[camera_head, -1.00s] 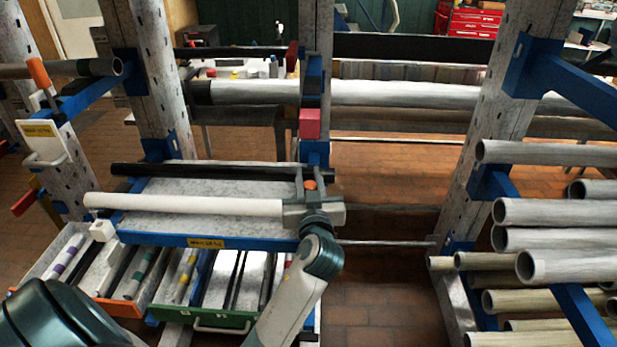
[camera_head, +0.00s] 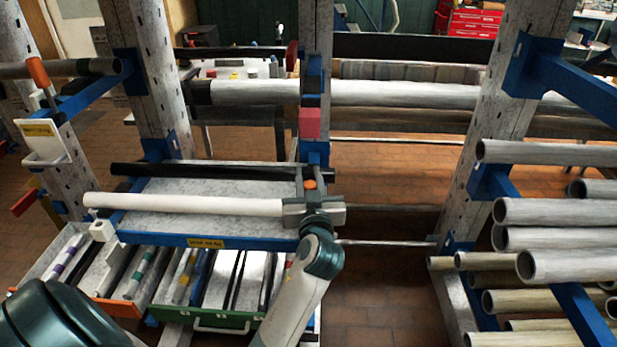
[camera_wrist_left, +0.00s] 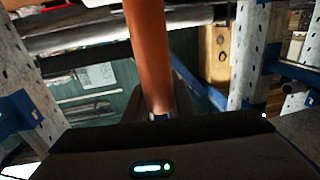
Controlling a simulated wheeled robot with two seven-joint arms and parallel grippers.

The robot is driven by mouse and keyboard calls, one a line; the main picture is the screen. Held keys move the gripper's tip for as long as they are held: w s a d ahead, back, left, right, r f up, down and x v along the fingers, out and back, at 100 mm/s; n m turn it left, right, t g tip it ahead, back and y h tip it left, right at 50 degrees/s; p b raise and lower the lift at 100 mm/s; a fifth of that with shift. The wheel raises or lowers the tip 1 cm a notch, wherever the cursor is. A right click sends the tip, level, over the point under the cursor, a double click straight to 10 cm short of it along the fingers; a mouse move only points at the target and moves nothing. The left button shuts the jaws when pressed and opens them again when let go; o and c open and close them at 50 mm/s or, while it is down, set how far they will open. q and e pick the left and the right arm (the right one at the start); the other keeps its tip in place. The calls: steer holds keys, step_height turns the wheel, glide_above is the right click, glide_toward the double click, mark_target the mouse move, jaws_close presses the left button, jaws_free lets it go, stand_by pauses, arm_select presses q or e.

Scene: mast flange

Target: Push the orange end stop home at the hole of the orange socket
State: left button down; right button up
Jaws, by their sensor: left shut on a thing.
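My left gripper (camera_head: 310,200) is at the right end of the white tube, over the right edge of the grey shelf. It is shut on an orange piece, taken as the orange end stop (camera_head: 310,184); only its small orange top shows above the fingers. In the left wrist view the same orange end stop (camera_wrist_left: 148,55) is a long smooth cylinder standing up between the fingers. My right gripper is not in view.
The white tube (camera_head: 185,203) lies along the grey shelf (camera_head: 220,190), with a black bar (camera_head: 200,171) behind it. A post (camera_head: 318,100) with a pink block (camera_head: 310,123) rises behind the gripper. Grey pipes (camera_head: 560,212) fill the right rack. Open drawers (camera_head: 205,322) lie below.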

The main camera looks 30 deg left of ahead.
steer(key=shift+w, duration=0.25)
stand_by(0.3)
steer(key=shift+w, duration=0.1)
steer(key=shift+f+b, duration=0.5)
steer(key=shift+b, duration=0.05)
